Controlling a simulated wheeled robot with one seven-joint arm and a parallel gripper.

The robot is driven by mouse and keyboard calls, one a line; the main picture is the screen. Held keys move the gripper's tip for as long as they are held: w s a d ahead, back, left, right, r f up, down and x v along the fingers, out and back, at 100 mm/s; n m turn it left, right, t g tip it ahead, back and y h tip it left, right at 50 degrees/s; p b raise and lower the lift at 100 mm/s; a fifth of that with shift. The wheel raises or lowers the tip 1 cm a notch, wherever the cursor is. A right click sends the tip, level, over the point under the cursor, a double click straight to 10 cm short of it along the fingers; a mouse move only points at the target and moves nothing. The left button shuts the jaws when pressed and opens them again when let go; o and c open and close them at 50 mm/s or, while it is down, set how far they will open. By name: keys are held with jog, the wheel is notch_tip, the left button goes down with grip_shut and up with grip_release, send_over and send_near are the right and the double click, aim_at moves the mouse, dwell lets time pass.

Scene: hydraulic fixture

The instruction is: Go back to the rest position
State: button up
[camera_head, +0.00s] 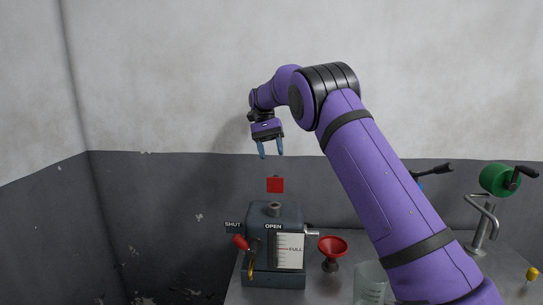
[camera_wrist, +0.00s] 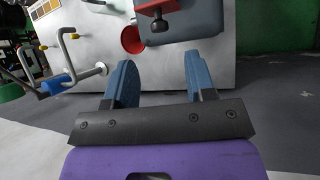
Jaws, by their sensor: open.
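My gripper (camera_head: 270,148) is open and empty. In the head view it hangs in the air above the dark hydraulic fixture box (camera_head: 258,212), with its two blue fingers pointing down. In the wrist view the open fingers (camera_wrist: 160,80) have a clear gap between them. The box also shows in the wrist view (camera_wrist: 205,22), beyond the fingertips.
A red funnel (camera_head: 332,246) and a clear beaker (camera_head: 370,281) stand right of the box. A green reel with a crank (camera_head: 497,180) is on a stand at the right. A small yellow knob (camera_head: 532,273) is at the right edge. The air around my gripper is free.

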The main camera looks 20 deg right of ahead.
dwell(0.3)
jog(key=s+d+r+n+t, duration=0.1)
jog(key=s+d+r+t, duration=0.15)
jog(key=s+r, duration=0.65)
jog(key=s+d+r+n+t, duration=0.15)
jog(key=s+r+t, duration=0.25)
jog(key=s, duration=0.9)
jog(key=s+f+n+t, duration=0.1)
jog(key=s+f+t, duration=0.1)
jog(key=s, duration=1)
jog(key=s+f+n+t, duration=0.2)
jog(key=s+f, duration=0.3)
jog(key=s, duration=0.7)
jog(key=shift+s+d+f+t, duration=0.15)
jog(key=shift+d+f+t, duration=0.2)
jog(key=shift+t, duration=0.5)
